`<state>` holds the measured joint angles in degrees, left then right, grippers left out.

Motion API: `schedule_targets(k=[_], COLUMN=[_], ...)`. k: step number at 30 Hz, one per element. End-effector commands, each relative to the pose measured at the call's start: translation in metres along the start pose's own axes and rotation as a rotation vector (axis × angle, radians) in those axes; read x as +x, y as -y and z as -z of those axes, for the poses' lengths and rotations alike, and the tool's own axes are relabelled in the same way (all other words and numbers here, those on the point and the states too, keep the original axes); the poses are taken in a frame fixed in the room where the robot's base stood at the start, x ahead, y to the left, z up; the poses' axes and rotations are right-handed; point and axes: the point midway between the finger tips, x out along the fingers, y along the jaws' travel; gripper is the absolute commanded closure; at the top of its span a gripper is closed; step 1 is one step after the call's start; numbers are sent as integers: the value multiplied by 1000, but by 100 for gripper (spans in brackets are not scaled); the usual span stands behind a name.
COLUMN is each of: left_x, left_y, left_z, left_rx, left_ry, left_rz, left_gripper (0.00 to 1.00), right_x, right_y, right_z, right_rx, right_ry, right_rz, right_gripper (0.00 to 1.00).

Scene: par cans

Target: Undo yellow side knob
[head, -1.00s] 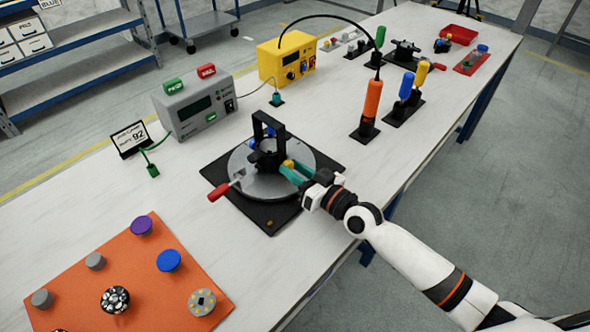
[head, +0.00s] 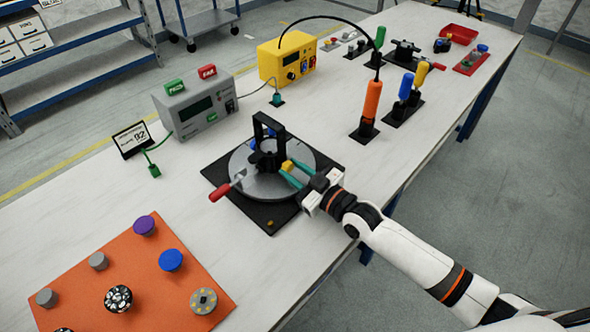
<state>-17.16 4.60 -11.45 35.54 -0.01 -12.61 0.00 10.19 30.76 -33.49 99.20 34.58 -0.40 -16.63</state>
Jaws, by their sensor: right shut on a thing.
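The yellow side knob (head: 287,165) sits on the right side of the black fixture (head: 267,158), which stands on a round grey turntable (head: 240,185). My right gripper (head: 290,170) reaches in from the right, its teal fingers shut on the yellow knob. The fingers cover part of the knob, and its thread is hidden. A blue knob (head: 252,144) shows on the fixture's far left side. My left gripper is not in view.
A red-handled lever (head: 219,191) sticks out left of the turntable. An orange mat (head: 130,262) with several knobs lies at front left. A grey tester (head: 197,108) and a yellow box (head: 287,58) stand behind. Upright screwdrivers (head: 371,103) stand to the right.

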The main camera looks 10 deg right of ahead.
Motion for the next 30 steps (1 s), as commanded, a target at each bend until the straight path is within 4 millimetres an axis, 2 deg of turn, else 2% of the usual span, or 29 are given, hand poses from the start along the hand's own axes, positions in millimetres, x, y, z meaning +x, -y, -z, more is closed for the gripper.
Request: schedule_targets(k=[12,13,17,26,30], left_x=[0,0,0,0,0], left_y=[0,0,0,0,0], left_z=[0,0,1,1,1], left_rx=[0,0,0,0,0], left_ry=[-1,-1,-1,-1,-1], left_rz=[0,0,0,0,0], left_gripper=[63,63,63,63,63], right_x=[0,0,0,-2,-17], right_y=[0,0,0,0,0], right_z=[0,0,0,0,2], right_rx=[-11,-11,-10,-9,-8], right_ry=[0,0,0,-1,-2], right_rz=[0,0,0,0,1], right_gripper=[95,69,50,50,50])
